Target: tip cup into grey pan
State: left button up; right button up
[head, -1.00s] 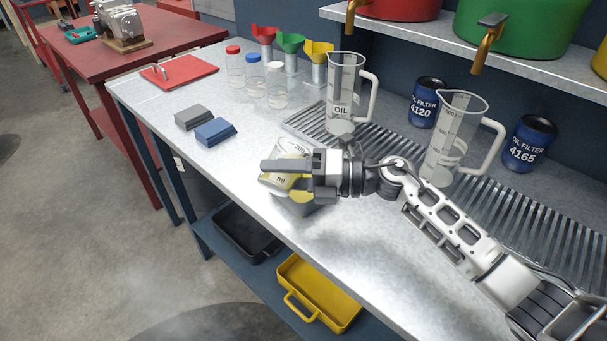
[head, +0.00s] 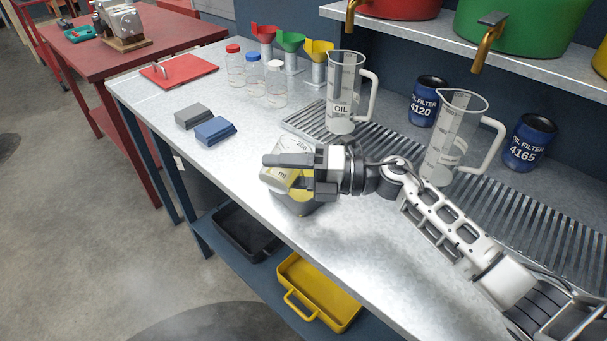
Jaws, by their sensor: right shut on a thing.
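A clear measuring cup (head: 292,147) with printed marks and yellowish liquid is held above the front edge of the metal bench. It is tilted. My right gripper (head: 281,173) is shut on it, and its fingers hide part of the cup. A dark grey pan (head: 222,226) sits on the lower shelf, below and left of the cup. Something grey and yellowish shows just under the gripper; I cannot tell whether it is part of the cup. My left gripper is not in view.
A yellow pan (head: 291,300) with a handle stands on the lower shelf beside the grey one. Grey (head: 192,116) and blue (head: 215,131) blocks lie on the bench. Two jugs (head: 344,95) and oil filter cans (head: 427,102) stand behind. The bench's front right is clear.

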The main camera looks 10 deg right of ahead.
pick_arm(q)
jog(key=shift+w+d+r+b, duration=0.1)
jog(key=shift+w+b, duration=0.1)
jog(key=shift+b, duration=0.1)
pick_arm(e)
jog(key=shift+w+d+f+m, duration=0.1)
jog(key=shift+w+d+m, duration=0.15)
jog(key=shift+m, duration=0.15)
jog(key=shift+w+d+f, duration=0.1)
jog(key=shift+w, duration=0.05)
dwell(0.3)
jog(key=shift+r+m+y, duration=0.2)
jog(key=shift+m+y, duration=0.1)
jog(key=shift+m, duration=0.2)
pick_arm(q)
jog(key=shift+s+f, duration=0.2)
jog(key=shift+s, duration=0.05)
pick_arm(e)
jog(key=shift+w+d+r+m, duration=0.1)
jog(key=shift+r+m, duration=0.05)
jog(key=shift+m, duration=0.15)
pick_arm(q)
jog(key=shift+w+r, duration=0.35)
pick_arm(e)
jog(key=shift+w+r+m+t+y, duration=0.1)
jog(key=shift+r+m+t+y, duration=0.2)
jog(key=shift+m+t, duration=0.15)
